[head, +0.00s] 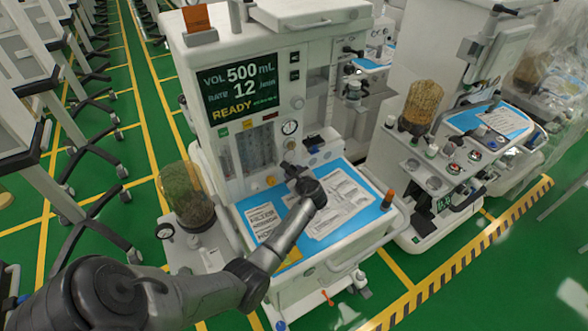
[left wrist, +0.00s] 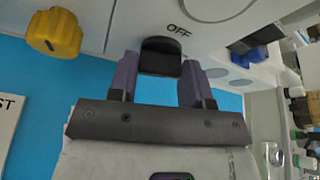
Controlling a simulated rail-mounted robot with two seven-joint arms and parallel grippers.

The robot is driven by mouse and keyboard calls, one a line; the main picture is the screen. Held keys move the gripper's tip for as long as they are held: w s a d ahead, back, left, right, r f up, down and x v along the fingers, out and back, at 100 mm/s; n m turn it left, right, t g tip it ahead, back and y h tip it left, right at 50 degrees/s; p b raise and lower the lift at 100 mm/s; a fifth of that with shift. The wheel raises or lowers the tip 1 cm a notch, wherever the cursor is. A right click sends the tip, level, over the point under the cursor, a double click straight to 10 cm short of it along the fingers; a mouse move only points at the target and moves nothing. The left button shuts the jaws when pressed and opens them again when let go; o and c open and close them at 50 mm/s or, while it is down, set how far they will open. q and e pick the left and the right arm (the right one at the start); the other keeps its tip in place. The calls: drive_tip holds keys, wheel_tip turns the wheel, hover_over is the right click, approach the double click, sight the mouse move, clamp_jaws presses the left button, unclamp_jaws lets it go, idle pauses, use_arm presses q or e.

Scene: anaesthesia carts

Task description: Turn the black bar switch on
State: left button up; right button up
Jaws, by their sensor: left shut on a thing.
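The black bar switch (left wrist: 161,58) shows in the left wrist view on the white front panel of the cart, beside the printed word OFF (left wrist: 179,31). My left gripper (left wrist: 158,78) has one purple finger on each side of it and is shut on it. In the head view my left arm reaches in from the lower left, and the left gripper (head: 292,172) is at the lower front panel of the near cart (head: 240,78), above its worktop. The switch is hidden there behind the gripper. My right gripper is not in view.
A yellow knob (left wrist: 54,32) sits left of the switch. The blue worktop (head: 243,203) with printed sheets (head: 342,196) lies below my gripper. The lit display (head: 238,87) reads READY. A second cart (head: 412,165) stands to the right. Green floor lies to the left.

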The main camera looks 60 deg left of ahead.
use_arm(q)
drive_tip(key=p, duration=0.1)
drive_tip(key=m+g+p, duration=0.1)
drive_tip(key=p, duration=0.1)
drive_tip(key=shift+w+r+m, duration=0.1)
drive_tip(key=shift+r+m, duration=0.2)
drive_tip(key=shift+f+m+g+p, duration=0.25)
drive_tip(key=shift+m+g+p, duration=0.25)
drive_tip(key=shift+p, duration=0.1)
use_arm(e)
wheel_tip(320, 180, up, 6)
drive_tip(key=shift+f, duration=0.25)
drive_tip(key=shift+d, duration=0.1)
use_arm(q)
drive_tip(key=o, duration=0.9)
drive_tip(key=shift+p+v, duration=1.2)
drive_tip(key=shift+v, duration=5.7)
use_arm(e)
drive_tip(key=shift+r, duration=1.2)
